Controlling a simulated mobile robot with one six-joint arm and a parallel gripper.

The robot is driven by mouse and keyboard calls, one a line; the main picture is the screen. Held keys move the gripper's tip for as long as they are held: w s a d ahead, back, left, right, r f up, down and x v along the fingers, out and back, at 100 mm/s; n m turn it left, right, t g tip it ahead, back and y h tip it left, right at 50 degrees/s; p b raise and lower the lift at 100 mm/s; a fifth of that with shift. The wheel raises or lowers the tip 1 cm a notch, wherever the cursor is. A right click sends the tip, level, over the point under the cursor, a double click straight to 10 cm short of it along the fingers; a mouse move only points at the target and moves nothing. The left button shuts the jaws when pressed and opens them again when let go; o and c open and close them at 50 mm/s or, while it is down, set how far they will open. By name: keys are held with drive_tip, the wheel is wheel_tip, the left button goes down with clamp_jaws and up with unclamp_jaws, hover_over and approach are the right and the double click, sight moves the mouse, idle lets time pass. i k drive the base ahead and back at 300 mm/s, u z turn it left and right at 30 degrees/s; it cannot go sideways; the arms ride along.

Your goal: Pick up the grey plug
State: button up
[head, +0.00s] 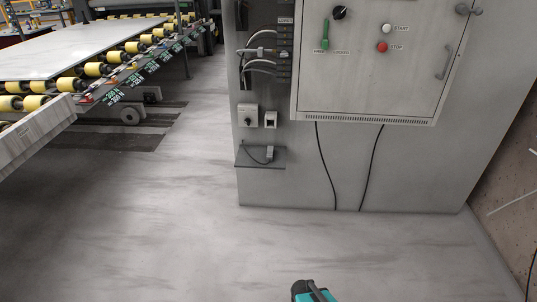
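A small light grey piece that looks like the grey plug (269,153) is at the small dark shelf (248,163) low on the left part of the grey cabinet. A thin cord appears to loop from it to the left. It is too small to tell whether it stands on the shelf or hangs just above it. My gripper is not in view. A teal and dark part at the bottom edge appears to be my own arm, well apart from the shelf.
Above the shelf are a switch box (247,116), a white socket (271,119) and cables on connectors (265,55). The control panel (370,60) has a handle, and two black cables hang below. A roller conveyor (110,65) bears a slab at left. The floor (190,220) before the cabinet is clear.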

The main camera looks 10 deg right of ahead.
sight(270, 153)
drive_tip(key=u, duration=0.05)
drive_tip(key=i, duration=0.9)
drive_tip(key=z, duration=0.05)
